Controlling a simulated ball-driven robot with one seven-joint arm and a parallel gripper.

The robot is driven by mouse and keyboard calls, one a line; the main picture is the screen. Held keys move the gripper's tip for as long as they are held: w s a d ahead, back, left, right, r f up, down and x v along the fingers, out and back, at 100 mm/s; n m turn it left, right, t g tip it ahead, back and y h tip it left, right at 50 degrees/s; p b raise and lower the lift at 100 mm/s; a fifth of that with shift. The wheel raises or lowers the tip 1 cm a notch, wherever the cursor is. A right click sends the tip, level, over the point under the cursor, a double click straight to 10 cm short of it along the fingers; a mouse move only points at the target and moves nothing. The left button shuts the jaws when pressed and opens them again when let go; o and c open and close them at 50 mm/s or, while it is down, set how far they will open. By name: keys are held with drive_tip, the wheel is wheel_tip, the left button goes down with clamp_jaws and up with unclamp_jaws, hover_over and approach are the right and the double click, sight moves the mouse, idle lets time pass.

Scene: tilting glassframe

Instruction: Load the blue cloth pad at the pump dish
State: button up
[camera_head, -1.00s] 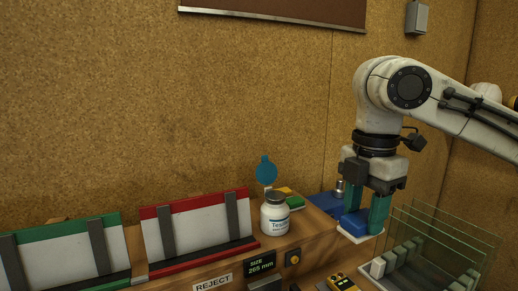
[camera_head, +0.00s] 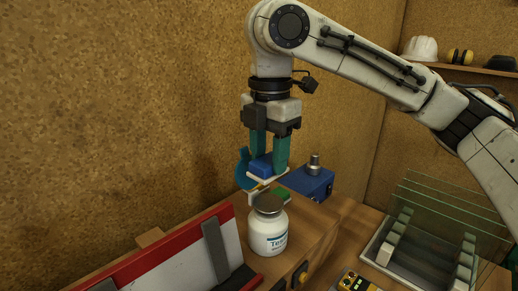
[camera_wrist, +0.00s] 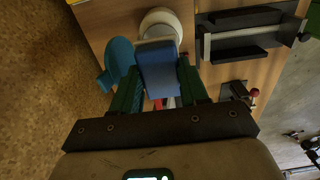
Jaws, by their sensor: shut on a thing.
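My gripper (camera_head: 268,160) points down and is shut on a blue cloth pad (camera_head: 261,166), a small block with a pale plate under it. In the wrist view the pad (camera_wrist: 158,70) sits between the two green fingers.
A red-edged rack (camera_head: 165,255) stands at front left. A rack of upright glass panes (camera_head: 455,215) stands at the right. A yellow meter (camera_head: 355,281) lies in front. The cork wall rises close behind the bench.

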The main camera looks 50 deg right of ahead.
drive_tip(key=b, duration=0.7)
hover_over(268, 202)
drive_tip(key=shift+s+f, duration=0.1)
drive_tip(key=shift+f, duration=2.8)
drive_tip(key=shift+f, duration=0.85)
wheel_tip(268, 202, up, 7)
drive_tip(key=p, duration=0.7)
drive_tip(key=shift+r+p, duration=0.1)
drive_tip(key=shift+p, duration=0.25)
